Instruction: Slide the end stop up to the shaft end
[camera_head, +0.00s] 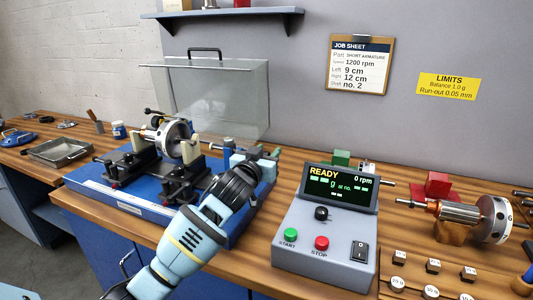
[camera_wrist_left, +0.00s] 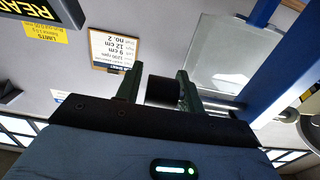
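The balancing machine's blue base (camera_head: 125,198) stands on the bench, with black supports carrying a rotor (camera_head: 172,138) on a shaft. My left gripper (camera_head: 264,158) is at the right end of the machine, its greenish fingers near a blue fitting (camera_head: 236,152) that may be the end stop. My gripper body hides part of this end, so the gap to the shaft end cannot be judged. In the left wrist view, a dark block (camera_wrist_left: 162,91) lies between the two spread fingers; whether they press on it is unclear. My right gripper is out of view.
A control box (camera_head: 325,238) reading READY and 0 rpm stands to the right. Beyond it are a second rotor (camera_head: 495,220), a red block (camera_head: 438,185) and small labelled weights (camera_head: 432,266). A clear guard (camera_head: 215,95) stands behind the machine. A metal tray (camera_head: 58,152) lies left.

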